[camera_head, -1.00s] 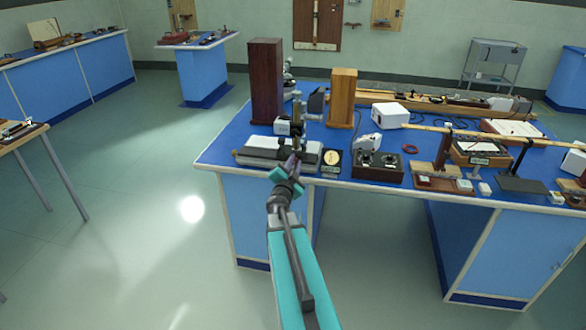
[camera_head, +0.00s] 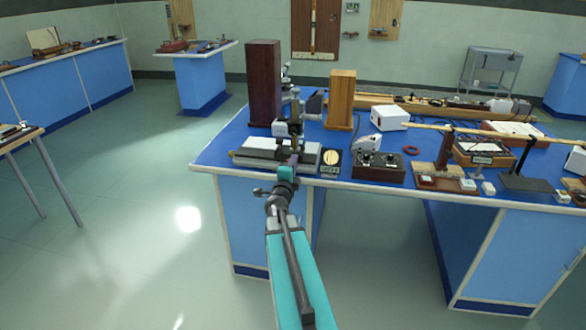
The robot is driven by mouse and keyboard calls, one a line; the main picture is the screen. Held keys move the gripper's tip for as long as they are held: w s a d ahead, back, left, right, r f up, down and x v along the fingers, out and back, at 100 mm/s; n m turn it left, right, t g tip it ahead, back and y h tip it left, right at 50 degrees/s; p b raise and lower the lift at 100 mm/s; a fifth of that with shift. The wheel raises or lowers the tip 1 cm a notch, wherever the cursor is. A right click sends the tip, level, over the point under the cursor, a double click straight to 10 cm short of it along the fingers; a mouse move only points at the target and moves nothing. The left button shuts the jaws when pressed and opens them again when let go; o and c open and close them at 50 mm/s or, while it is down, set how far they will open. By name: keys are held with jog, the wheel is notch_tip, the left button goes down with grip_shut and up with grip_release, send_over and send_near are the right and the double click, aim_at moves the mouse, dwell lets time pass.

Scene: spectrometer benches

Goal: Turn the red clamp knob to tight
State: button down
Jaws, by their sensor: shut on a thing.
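A dark upright instrument (camera_head: 295,112) stands on a light, flat base (camera_head: 262,146) at the near left corner of the blue bench. My gripper (camera_head: 292,160) is at the front of this instrument, reached from below, with its teal part close to the bench edge. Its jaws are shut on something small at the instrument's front. I take this to be the red clamp knob, but the knob is hidden by my gripper and I cannot read its setting. My teal arm runs down to the bottom of the picture.
A dark wooden box (camera_head: 264,85) and a lighter one (camera_head: 341,98) stand behind the instrument. A round-faced plate (camera_head: 331,162) and a dark control box (camera_head: 379,167) are to its right. A red ring (camera_head: 411,150) lies farther right.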

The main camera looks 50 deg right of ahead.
jog(key=shift+r, duration=0.15)
dwell(0.3)
jog(key=c, duration=1.6)
grip_release()
jog(key=shift+w, duration=0.1)
jog(key=shift+c, duration=0.2)
jog(key=shift+a, duration=0.1)
jog(key=p+v, duration=0.3)
jog(key=v, duration=0.2)
jog(key=shift+a, duration=0.2)
jog(key=shift+s+p, duration=0.2)
jog(key=shift+p, duration=0.2)
